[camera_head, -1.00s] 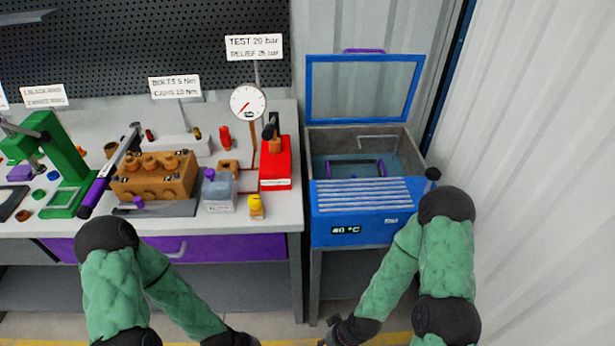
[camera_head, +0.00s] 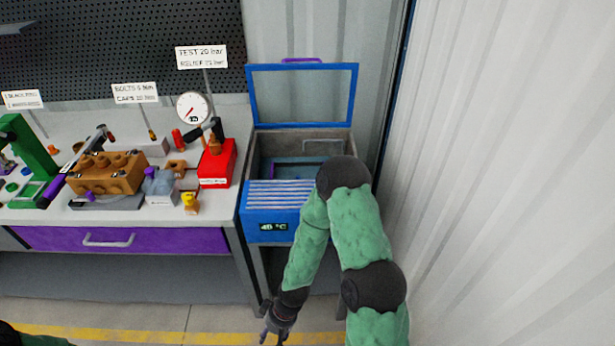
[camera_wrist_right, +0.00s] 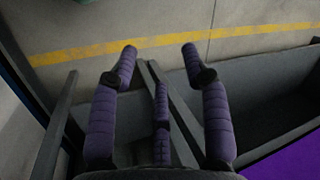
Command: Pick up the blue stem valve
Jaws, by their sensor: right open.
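I cannot make out a blue stem valve for certain in either view. A small blue round part (camera_head: 26,171) lies by the green press at the far left of the bench, too small to identify. My right gripper (camera_head: 273,334) hangs low in front of the blue heated bath, below bench height and away from the bench objects. In the right wrist view it is open and empty (camera_wrist_right: 159,50), above the floor and dark shelf edges. My left gripper is not in view.
The blue bath (camera_head: 262,229) has its lid raised. The bench holds an orange pump block (camera_head: 105,178), a red hand pump (camera_head: 217,163), a yellow-topped fitting (camera_head: 190,203) and a gauge (camera_head: 192,108). A purple drawer (camera_head: 150,240) is below. A corrugated wall stands right.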

